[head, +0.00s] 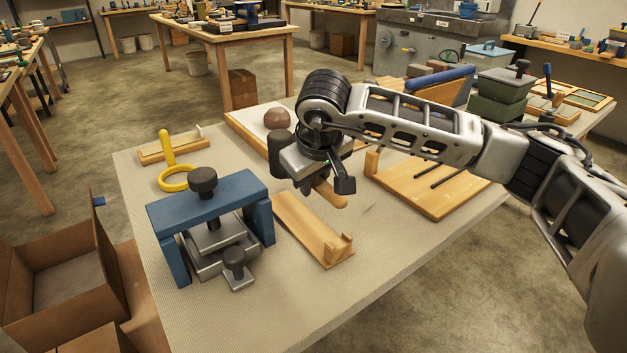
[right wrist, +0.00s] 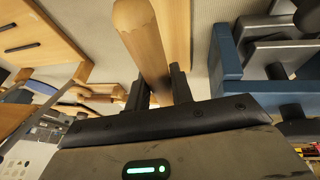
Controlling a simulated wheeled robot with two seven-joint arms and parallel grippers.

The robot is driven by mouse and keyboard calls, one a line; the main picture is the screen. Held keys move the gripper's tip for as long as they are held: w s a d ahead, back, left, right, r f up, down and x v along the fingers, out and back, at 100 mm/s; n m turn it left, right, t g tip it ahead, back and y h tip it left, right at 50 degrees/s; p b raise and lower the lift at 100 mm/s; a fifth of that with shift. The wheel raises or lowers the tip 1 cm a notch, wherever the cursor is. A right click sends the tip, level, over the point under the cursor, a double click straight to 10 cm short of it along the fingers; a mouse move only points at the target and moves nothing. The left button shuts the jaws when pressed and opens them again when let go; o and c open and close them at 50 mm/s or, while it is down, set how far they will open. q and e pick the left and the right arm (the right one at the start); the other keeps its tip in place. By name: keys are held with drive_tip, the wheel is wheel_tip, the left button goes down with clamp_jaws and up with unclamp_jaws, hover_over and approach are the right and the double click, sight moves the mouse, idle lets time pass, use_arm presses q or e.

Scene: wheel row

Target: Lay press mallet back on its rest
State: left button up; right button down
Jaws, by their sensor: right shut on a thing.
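My right gripper (head: 340,182) is shut on the press mallet's round wooden handle (head: 330,195). The handle's rounded end sticks out past the fingers, and it also shows in the right wrist view (right wrist: 146,42) between the two dark fingers (right wrist: 160,88). A dark cylinder (head: 280,150) beside the gripper may be the mallet's head; I cannot tell surely. The wooden rest (head: 305,224), a long board with a notched upright at its near end, lies just below and in front of the handle. It shows behind the handle in the right wrist view (right wrist: 177,35). My left gripper is not in view.
A blue press (head: 210,192) stands left of the rest. A yellow ring with a handle (head: 172,179) lies behind it. A wooden board with dark rods (head: 437,190) is to the right, and a brown dome (head: 277,118) sits at the back. The table's front right is clear.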

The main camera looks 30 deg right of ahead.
drive_tip(key=shift+f+b, duration=1.7)
drive_tip(key=shift+f, duration=0.55)
drive_tip(key=shift+f+b, duration=0.55)
drive_tip(key=shift+f, duration=0.15)
use_arm(q)
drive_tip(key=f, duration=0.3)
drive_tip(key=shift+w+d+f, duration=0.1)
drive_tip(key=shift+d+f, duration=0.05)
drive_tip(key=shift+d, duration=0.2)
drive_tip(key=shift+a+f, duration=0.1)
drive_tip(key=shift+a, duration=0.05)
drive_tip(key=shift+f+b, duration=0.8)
drive_tip(key=shift+b, duration=0.05)
use_arm(e)
drive_tip(key=shift+f, duration=1.05)
drive_tip(key=c, duration=1.1)
unclamp_jaws()
drive_tip(key=shift+c, duration=0.2)
